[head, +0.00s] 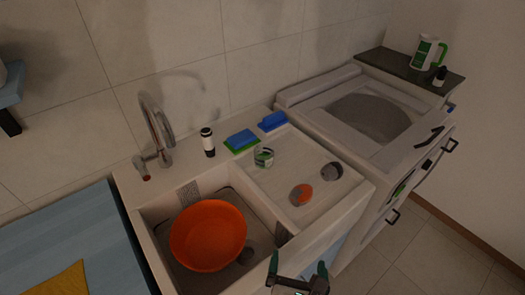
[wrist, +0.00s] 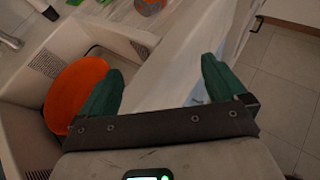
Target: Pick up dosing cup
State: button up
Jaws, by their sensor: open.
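I cannot tell for certain which thing is the dosing cup. A small clear cup with green on it (head: 264,157) stands on the sink's drainboard. An orange-and-grey round item (head: 301,194) and a grey round item (head: 332,172) lie nearer on the same board. The orange-and-grey item also shows at the top of the wrist view (wrist: 150,5). My gripper (head: 297,268) is open and empty at the sink's front edge, nearer than all of these. Its green fingers are spread apart in the wrist view (wrist: 161,68).
An orange bowl (head: 208,236) sits in the sink basin. A faucet (head: 155,130), a dark-and-white bottle (head: 208,142) and blue-green sponges (head: 241,139) stand behind. Floor at right is clear.

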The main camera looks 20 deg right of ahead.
aim_at(264, 152)
jog(key=i+l, duration=0.1)
jog(key=i, duration=0.8)
